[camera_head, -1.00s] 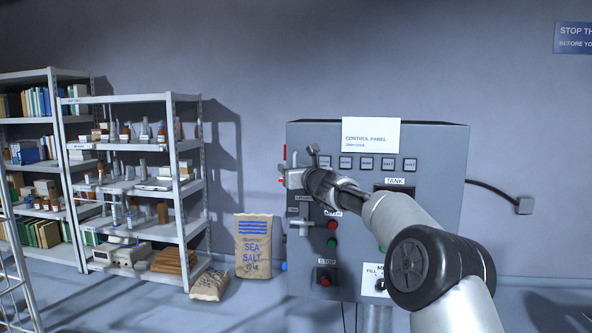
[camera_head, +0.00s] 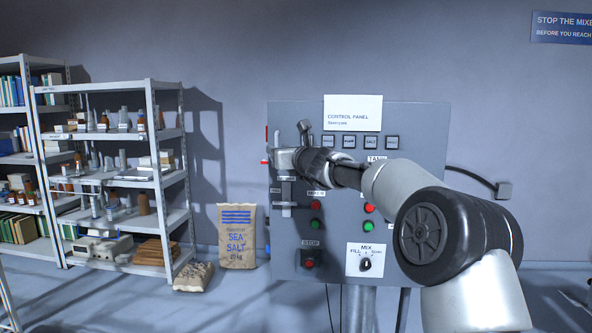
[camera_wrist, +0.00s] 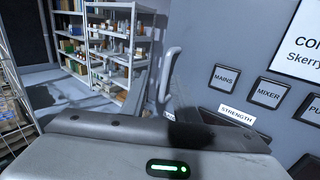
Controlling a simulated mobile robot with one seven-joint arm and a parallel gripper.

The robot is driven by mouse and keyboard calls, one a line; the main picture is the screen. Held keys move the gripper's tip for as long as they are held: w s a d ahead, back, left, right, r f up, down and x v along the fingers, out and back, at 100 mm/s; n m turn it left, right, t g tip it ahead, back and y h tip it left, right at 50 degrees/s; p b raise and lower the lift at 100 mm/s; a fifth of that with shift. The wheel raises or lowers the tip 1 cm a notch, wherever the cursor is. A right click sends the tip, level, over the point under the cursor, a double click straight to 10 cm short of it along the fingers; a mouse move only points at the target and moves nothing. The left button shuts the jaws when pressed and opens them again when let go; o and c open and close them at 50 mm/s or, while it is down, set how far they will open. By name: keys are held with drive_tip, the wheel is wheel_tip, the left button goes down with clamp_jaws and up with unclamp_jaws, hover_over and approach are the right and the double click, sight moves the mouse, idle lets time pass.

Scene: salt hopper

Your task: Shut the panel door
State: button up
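The control panel (camera_head: 420,140) is a grey upright box on a post, with labelled buttons, lamps and a dial on its front. I cannot make out a separate door leaf or whether one stands ajar. My gripper (camera_head: 282,158) is at the panel's upper left, close in front of its face; contact cannot be told. In the wrist view my gripper (camera_wrist: 160,100) shows two fingers apart. A grey upright lever (camera_wrist: 170,68) rises at the gap between them. My forearm covers part of the panel's right side.
A grey T-shaped piece (camera_head: 286,205) is on the panel's left front, above the red stop button (camera_head: 309,262). A sea salt sack (camera_head: 238,240) and a smaller sack (camera_head: 194,277) stand left of it. Shelving (camera_head: 150,130) is farther left.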

drive_tip(key=b+v, duration=0.3)
drive_tip(key=v, duration=0.9)
drive_tip(key=shift+s+b, duration=0.3)
drive_tip(key=shift+s, duration=0.1)
drive_tip(key=shift+d+r, duration=0.1)
drive_tip(key=shift+d, duration=0.05)
